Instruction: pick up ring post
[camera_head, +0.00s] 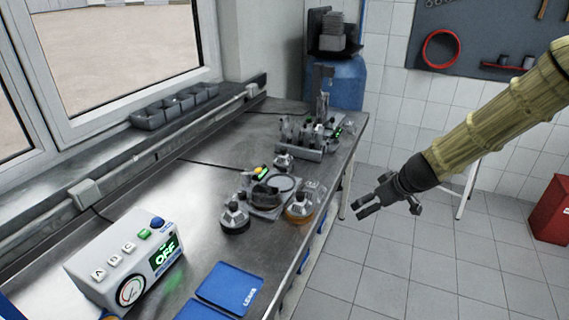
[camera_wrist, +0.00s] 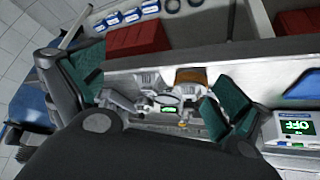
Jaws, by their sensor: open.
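My gripper (camera_head: 364,206) hangs over the floor to the right of the bench (camera_head: 195,205), apart from everything on it. It is open and empty. In the wrist view my gripper (camera_wrist: 155,98) shows two green-padded fingers spread wide, with small bench items beyond the gap. No part is clearly recognisable as the ring post. Possible places are the grey device with a round plate (camera_head: 284,183) mid-bench and the crowded holder of small upright parts (camera_head: 308,140) farther back; both are too small to tell.
Two conical vessels, one dark-based (camera_head: 235,217) and one amber-based (camera_head: 299,209), flank the device. A blue drum (camera_head: 345,82) stands behind. Bare bench lies left of the device.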

